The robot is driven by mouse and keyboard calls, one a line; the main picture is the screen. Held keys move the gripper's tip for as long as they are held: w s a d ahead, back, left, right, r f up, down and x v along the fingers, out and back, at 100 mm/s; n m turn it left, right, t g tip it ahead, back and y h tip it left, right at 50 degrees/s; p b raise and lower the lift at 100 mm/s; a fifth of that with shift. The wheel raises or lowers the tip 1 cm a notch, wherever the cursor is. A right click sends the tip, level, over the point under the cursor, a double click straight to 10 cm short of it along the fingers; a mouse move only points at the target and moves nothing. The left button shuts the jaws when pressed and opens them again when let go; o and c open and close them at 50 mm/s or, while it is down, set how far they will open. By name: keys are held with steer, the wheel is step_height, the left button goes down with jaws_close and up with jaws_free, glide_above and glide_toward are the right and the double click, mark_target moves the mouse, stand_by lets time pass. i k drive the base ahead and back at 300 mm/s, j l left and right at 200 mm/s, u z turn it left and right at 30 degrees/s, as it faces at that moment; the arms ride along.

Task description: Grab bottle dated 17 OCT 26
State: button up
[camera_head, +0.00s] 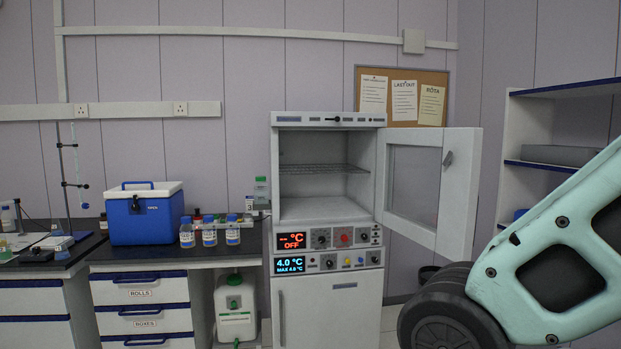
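Several small bottles with blue caps and pale labels stand on the dark bench: a left bottle (187,235), a middle bottle (209,235) and a right bottle (232,234). They are in a row in front of a low rack of small items, to the right of the blue cool box. Their labels are too small to read, so I cannot tell which one bears 17 OCT 26. Part of my arm (555,255) fills the lower right of the head view. My gripper does not show, and no arm part touches the bottles.
A blue cool box (144,219) stands left of the bottles. Right of the bench is a white cabinet (328,119) with its door (459,190) swung open to the right and an empty-looking chamber. A white jerrycan (236,309) sits under the bench. Shelves (507,155) are at right.

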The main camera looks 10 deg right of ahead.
mark_target(188, 235)
steer(key=i+u, duration=0.2)
steer(key=u, duration=0.15)
steer(key=i+u, duration=0.2)
steer(key=u, duration=0.2)
steer(key=i+l+u, duration=0.2)
steer(key=i+l, duration=0.25)
steer(key=i, duration=0.25)
steer(key=i+l+u, duration=0.25)
steer(key=i+l, duration=1.3)
steer(key=i, duration=0.2)
